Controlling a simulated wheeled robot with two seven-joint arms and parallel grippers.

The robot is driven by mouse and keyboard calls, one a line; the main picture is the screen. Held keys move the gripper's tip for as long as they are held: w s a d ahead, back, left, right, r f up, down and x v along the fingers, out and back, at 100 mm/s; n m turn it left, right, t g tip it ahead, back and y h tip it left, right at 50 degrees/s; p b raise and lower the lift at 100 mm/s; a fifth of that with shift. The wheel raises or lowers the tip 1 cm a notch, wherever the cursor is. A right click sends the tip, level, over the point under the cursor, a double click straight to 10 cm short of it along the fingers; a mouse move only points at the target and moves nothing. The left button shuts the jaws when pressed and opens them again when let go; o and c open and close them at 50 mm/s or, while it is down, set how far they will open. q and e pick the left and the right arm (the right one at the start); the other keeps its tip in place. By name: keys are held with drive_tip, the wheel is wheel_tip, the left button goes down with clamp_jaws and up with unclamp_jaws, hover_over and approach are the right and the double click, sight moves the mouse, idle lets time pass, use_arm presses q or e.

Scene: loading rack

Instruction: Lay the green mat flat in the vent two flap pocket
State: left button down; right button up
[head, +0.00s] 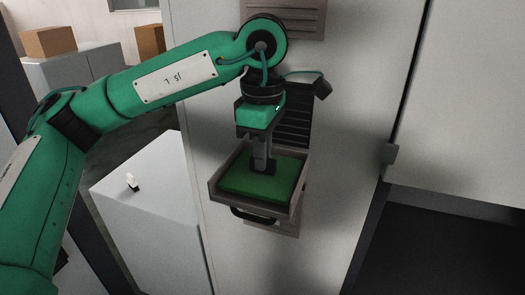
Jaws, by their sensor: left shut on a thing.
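The green mat (240,180) is a square green pad inside the open flap pocket (299,199), a grey-brown tray standing out from the pale wall. The mat looks roughly level and fills most of the pocket; whether its underside touches the floor everywhere is hidden. A dark handle (252,216) is on the pocket's front. My left gripper (264,168) points down over the middle of the mat and is shut on it, at a small dark spot. The fingertips are small and partly unclear. My right gripper is not in view.
Dark vent slats (292,128) are behind the pocket, and another closed vent (296,18) is above. A white cabinet (150,205) with a small black-and-white item (132,182) stands at left. Cardboard boxes (48,42) are at the back left. A dark opening lies at right.

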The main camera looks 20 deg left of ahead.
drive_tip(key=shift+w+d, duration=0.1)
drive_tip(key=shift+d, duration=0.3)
use_arm(q)
drive_tip(key=shift+f, duration=0.25)
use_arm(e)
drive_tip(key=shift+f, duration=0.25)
use_arm(q)
drive_tip(key=shift+f+b, duration=0.1)
drive_tip(key=shift+b, duration=0.25)
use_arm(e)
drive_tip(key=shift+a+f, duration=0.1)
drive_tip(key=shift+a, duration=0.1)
use_arm(q)
drive_tip(key=shift+f, duration=0.15)
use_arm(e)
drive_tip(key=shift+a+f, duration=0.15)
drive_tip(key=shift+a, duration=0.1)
use_arm(q)
drive_tip(key=shift+f+b, duration=0.4)
drive_tip(key=shift+b, duration=0.1)
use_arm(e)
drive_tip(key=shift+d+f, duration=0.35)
use_arm(q)
drive_tip(key=c, duration=1.4)
unclamp_jaws()
drive_tip(key=shift+o, duration=0.2)
drive_tip(key=shift+r, duration=0.15)
